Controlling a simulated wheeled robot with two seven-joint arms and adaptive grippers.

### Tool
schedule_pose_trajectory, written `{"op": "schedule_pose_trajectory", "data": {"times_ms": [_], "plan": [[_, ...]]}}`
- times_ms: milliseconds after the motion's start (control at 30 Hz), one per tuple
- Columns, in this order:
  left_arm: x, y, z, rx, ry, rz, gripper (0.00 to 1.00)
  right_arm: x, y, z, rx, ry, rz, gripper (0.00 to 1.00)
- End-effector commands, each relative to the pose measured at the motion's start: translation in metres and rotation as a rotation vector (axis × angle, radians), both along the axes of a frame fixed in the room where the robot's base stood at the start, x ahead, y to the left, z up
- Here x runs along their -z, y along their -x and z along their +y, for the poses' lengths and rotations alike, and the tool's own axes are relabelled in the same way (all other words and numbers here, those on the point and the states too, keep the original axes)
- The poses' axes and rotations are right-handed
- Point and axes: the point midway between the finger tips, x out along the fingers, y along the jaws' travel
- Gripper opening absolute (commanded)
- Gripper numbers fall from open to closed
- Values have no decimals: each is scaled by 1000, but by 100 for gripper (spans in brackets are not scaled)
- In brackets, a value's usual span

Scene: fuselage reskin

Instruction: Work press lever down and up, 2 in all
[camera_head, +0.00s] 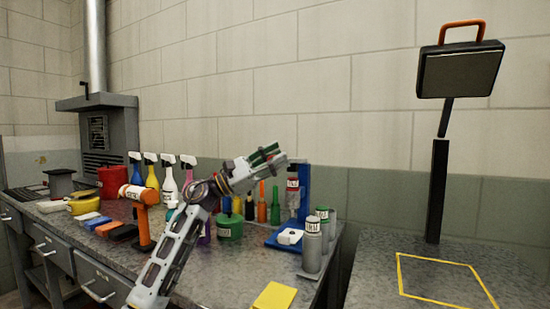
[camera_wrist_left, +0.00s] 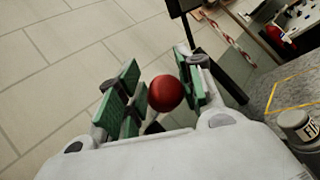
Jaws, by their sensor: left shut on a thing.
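The blue press (camera_head: 304,192) stands near the right end of the grey workbench. My left gripper (camera_head: 268,160) is at the height of the press's top, just left of its blue column. In the left wrist view, the red ball knob of the press lever (camera_wrist_left: 165,93) sits between the green finger pads of my left gripper (camera_wrist_left: 160,97). The gripper is shut on it. My right gripper is not in view.
Grey cans (camera_head: 312,245) stand right of the press, with a yellow pad (camera_head: 274,297) in front. Several bottles stand behind my arm. An orange-headed tool (camera_head: 145,220) stands to the left. A yellow outline (camera_head: 440,262) marks clear tabletop at right, beside a dark post (camera_head: 436,190).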

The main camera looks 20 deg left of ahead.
Motion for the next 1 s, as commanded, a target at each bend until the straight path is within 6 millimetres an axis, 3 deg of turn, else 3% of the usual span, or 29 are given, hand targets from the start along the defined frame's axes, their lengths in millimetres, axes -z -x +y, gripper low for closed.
{"op": "schedule_pose_trajectory", "data": {"times_ms": [267,300,400,1000], "plan": [[4,-3,0,0,0,10,0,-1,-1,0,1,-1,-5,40],[4,-3,0,0,0,10,39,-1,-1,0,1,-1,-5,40],[3,-2,0,0,0,8,50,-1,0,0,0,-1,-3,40],[6,3,10,-2,0,2,50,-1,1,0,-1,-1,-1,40]]}}
